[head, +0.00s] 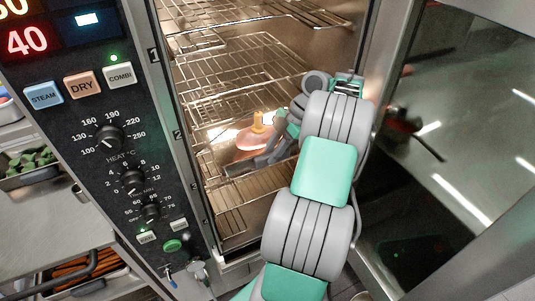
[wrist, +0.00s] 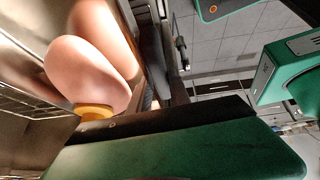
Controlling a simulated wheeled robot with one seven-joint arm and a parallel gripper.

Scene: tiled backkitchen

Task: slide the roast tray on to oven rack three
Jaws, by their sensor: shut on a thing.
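The roast tray (head: 240,168) is inside the open oven, dark and largely hidden under the roast and my arm. A pink roast (head: 258,138) with a yellow end lies on it; the roast fills the upper left of the wrist view (wrist: 88,75). My gripper (head: 279,140) is inside the oven at the tray's right side, shut on the tray; its tips are partly hidden in the head view. The lower wire rack (head: 232,215), near the bottom of the oven, shows below the tray. I cannot tell whether the tray touches it.
Upper wire racks (head: 225,88) span the oven above the tray. The control panel (head: 105,140) borders the opening at left. The open glass door (head: 455,130) stands at right, close to my arm. A steel counter with a pan of greens (head: 28,163) is at far left.

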